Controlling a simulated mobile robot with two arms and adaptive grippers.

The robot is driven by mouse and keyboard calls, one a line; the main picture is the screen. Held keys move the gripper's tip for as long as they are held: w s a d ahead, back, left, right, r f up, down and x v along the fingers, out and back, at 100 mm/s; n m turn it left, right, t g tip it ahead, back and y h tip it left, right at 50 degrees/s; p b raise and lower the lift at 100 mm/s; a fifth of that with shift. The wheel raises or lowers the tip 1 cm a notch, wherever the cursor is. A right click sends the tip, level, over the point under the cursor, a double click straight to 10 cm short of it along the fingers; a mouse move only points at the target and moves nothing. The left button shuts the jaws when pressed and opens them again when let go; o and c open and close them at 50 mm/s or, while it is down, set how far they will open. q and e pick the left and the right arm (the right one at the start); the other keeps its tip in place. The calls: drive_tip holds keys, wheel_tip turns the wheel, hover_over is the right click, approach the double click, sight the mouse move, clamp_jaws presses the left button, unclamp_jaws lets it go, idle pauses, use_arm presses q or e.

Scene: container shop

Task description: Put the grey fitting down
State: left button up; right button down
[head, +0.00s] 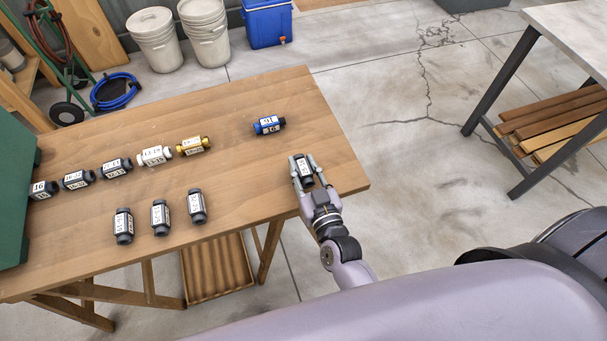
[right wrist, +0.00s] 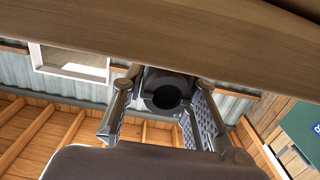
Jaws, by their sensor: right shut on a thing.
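The grey fitting (head: 304,169), dark with a white label, is between the fingers of my right gripper (head: 305,167), near the right end of the wooden table (head: 240,200). The gripper is shut on it. In the right wrist view the fitting's round open end (right wrist: 165,95) faces the camera, with a finger on each side (right wrist: 162,120). The table's edge (right wrist: 150,40) runs across the top of that view, close to the fitting. I cannot tell whether the fitting touches the tabletop. My left gripper is not in view.
A blue fitting (head: 268,125) stands apart behind the held one. A row with a brass fitting (head: 194,145), a white fitting (head: 154,156) and dark ones is at left. Three dark fittings, one here (head: 160,216), are nearer the front. The table between them and my gripper is clear.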

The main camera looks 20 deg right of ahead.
drive_tip(key=shift+f, duration=0.65)
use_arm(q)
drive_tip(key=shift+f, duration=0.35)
use_arm(e)
drive_tip(key=shift+r, duration=0.15)
drive_tip(key=c, duration=1.2)
unclamp_jaws()
drive_tip(key=shift+f, duration=0.2)
drive_tip(key=shift+c, duration=0.2)
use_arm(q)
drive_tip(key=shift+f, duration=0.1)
use_arm(e)
drive_tip(key=shift+f, duration=0.1)
use_arm(q)
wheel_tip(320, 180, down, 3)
drive_tip(key=b, duration=0.3)
use_arm(e)
drive_tip(key=s+r, duration=0.1)
drive_tip(key=s, duration=1.6)
drive_tip(key=shift+s+d, duration=0.2)
drive_tip(key=shift+d, duration=0.2)
